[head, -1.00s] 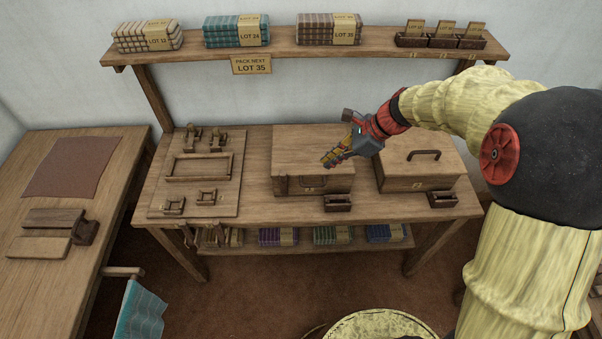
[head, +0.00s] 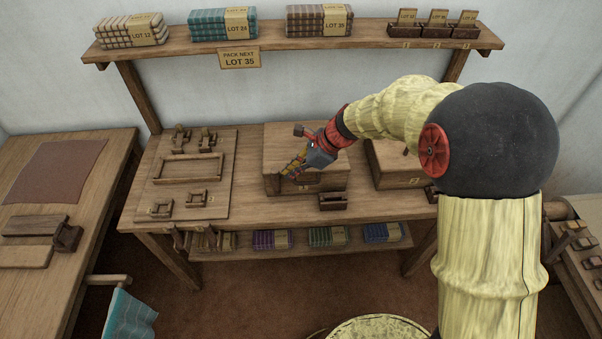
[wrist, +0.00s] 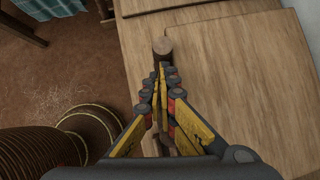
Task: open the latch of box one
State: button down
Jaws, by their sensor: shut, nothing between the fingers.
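Box one (head: 305,140) is the closed wooden box near the middle of the bench, with a plain flat lid. My gripper (head: 285,174) is shut and empty, its fingertips low at the front left part of the box. My forearm and gripper cover part of the lid and front, so the latch is not clear in the head view. In the wrist view, the shut fingertips (wrist: 162,70) point at a round dark wooden peg (wrist: 162,47) close ahead at a wood edge. I cannot tell whether they touch it, or whether the peg is the latch.
Box two (head: 394,168) stands to the right, partly hidden by my arm. A small dark holder (head: 333,201) sits in front of box one. A board with wooden fittings (head: 222,205) lies to the left. A shelf (head: 290,44) with cloth stacks runs above.

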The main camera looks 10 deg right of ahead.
jog(key=shift+a+r+p, duration=0.15)
jog(key=shift+a+p, duration=0.05)
jog(key=shift+p, duration=0.25)
jog(key=shift+a+h+p, duration=0.2)
jog(key=shift+h+p, duration=0.1)
jog(key=shift+p, duration=0.35)
